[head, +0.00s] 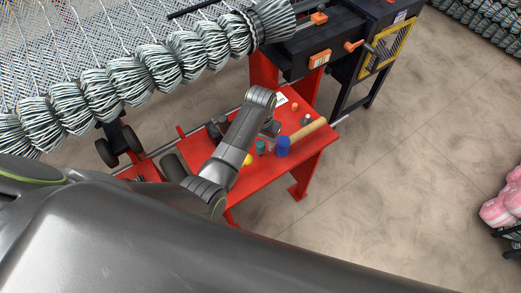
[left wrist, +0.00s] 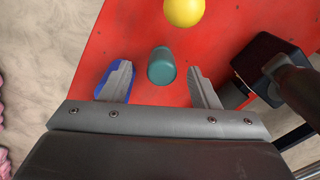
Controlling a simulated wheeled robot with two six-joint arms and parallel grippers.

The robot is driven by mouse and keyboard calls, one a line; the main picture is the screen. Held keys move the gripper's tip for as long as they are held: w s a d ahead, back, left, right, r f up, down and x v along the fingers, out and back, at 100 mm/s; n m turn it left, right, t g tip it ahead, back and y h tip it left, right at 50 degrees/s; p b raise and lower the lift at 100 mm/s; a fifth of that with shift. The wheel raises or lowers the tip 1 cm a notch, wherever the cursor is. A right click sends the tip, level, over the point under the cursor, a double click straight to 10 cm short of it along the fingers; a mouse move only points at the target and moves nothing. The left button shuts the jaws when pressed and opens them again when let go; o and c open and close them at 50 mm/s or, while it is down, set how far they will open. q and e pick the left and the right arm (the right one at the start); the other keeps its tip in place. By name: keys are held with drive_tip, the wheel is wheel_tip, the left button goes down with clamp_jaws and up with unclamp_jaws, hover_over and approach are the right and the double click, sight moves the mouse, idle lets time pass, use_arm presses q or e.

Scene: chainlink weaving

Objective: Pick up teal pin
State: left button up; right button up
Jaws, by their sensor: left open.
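The teal pin (head: 261,147) stands on the red table in the head view, just left of the blue object. In the left wrist view the teal pin (left wrist: 161,66) shows between the two fingers, with a gap on each side. My left gripper (left wrist: 158,68) is open and holds nothing. In the head view it (head: 270,130) is small and partly hidden by its own arm, close to the pin. I cannot tell how high it is above the table. My right gripper is in neither view.
The blue object (head: 283,147) is beside the pin and partly behind a finger in the left wrist view. A yellow ball-like object (left wrist: 184,11) is close by. A wooden roller (head: 306,133) and small items lie on the red table (head: 300,160). A dark block-shaped tool (left wrist: 262,60) is at right.

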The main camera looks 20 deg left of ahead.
sight(260, 148)
use_arm(q)
drive_tip(key=shift+w+a+f, duration=0.1)
drive_tip(key=shift+w+f, duration=0.05)
drive_tip(key=shift+f, duration=2.45)
drive_tip(key=c, duration=1)
